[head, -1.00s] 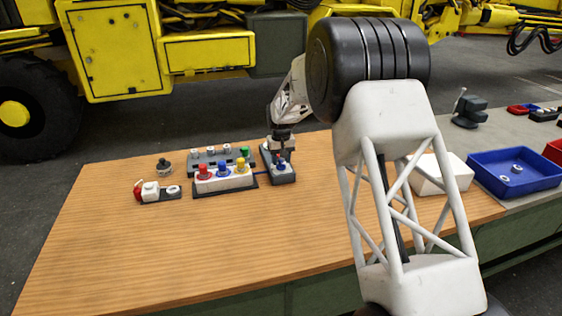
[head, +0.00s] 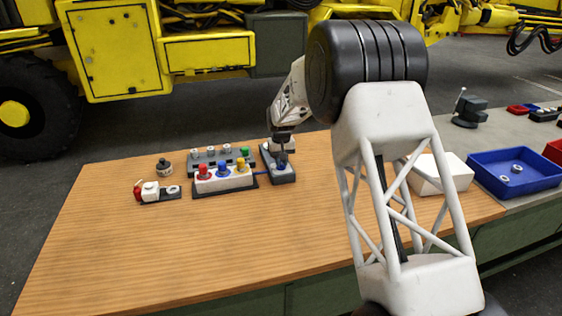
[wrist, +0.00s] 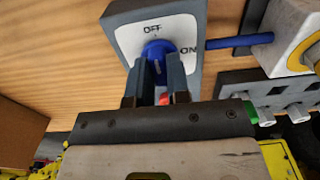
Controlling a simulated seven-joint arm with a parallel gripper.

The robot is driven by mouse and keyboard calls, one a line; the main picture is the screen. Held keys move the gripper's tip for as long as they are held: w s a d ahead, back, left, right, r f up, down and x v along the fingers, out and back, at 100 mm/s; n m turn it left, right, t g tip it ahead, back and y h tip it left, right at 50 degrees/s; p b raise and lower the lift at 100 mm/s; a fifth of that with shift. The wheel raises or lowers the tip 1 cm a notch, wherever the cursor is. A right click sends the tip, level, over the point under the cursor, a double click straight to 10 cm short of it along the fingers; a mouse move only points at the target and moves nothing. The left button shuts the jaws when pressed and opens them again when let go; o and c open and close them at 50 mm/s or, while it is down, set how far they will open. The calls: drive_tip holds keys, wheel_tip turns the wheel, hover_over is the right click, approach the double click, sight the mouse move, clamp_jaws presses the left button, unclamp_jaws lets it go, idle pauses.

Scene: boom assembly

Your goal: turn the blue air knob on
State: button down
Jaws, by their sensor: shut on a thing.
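The blue air knob (wrist: 157,47) sits on a grey box with a pale faceplate (wrist: 128,40) marked OFF and ON. In the wrist view OFF is above the knob and ON is to its right. My gripper (wrist: 160,65) is shut on the knob, with one dark finger on each side. I cannot tell for sure where the knob points. In the head view my gripper (head: 282,158) is over the box (head: 283,178) and partly hides the knob (head: 282,166).
A blue tube (wrist: 238,42) joins the box to a white block (head: 222,179) with red, blue and yellow knobs, close on the left. A grey rack (head: 208,158) stands behind it. The wooden bench front (head: 170,240) is clear. A blue tray (head: 490,188) lies far right.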

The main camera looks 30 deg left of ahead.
drive_tip(key=shift+m, duration=0.4)
drive_tip(key=m, duration=1.2)
drive_tip(key=shift+m, duration=0.3)
drive_tip(key=m, duration=0.4)
drive_tip(key=shift+m, duration=0.3)
drive_tip(key=c, duration=1.1)
unclamp_jaws()
